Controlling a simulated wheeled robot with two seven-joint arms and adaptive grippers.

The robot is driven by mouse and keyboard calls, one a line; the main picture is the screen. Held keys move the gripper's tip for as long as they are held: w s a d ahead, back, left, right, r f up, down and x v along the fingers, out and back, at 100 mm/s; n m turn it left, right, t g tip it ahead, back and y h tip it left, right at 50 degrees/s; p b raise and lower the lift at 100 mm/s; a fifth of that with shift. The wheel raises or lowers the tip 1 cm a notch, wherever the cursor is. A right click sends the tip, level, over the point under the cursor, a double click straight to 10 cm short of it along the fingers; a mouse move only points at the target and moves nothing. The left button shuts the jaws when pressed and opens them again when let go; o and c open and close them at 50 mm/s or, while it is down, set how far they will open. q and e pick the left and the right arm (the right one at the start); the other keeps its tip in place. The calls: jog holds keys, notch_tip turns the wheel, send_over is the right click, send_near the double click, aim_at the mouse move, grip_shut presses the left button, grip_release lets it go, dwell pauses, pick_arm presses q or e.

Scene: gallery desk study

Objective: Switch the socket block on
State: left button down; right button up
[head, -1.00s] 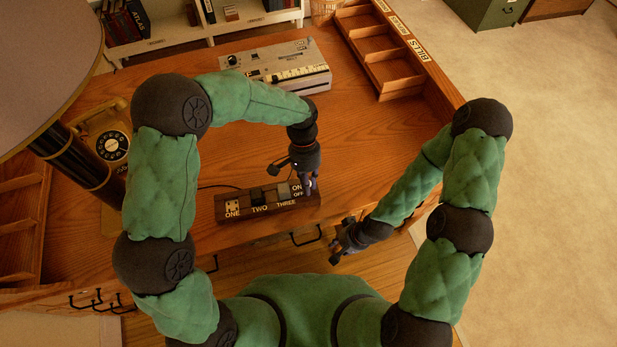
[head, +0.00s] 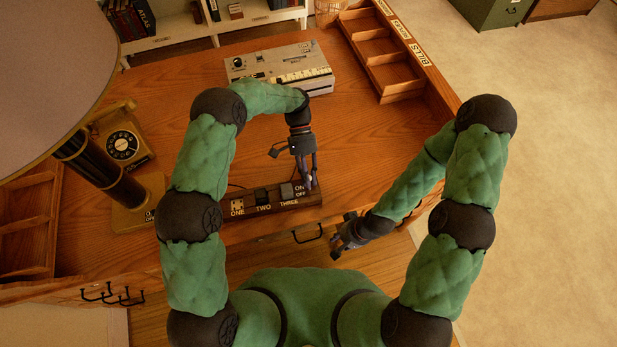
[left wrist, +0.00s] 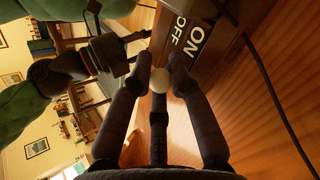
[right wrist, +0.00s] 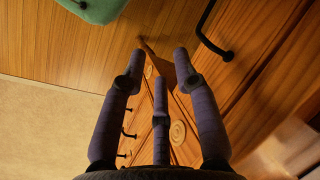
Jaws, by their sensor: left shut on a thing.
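The socket block (head: 270,206) is a long dark wooden bar near the desk's front edge, lettered ONE, TWO and THREE, with ON above OFF at its right end. My left gripper (head: 309,184) reaches down to that right end. In the left wrist view its fingers are closed around a small pale round knob (left wrist: 159,80), beside the OFF lettering on the block (left wrist: 215,25). The knob's stem and exact setting are hidden by the fingers. My right gripper (head: 343,240) is open and empty in front of the desk's front edge; its spread fingers show in the right wrist view (right wrist: 159,58).
A grey tape device (head: 285,68) lies at the back of the desk. A dial telephone (head: 122,146) and a large lamp (head: 100,170) stand at the left. A compartment tray (head: 385,65) is at the back right. The desk middle is clear.

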dwell(0.4)
pick_arm(q)
jog(key=c, duration=1.1)
grip_release()
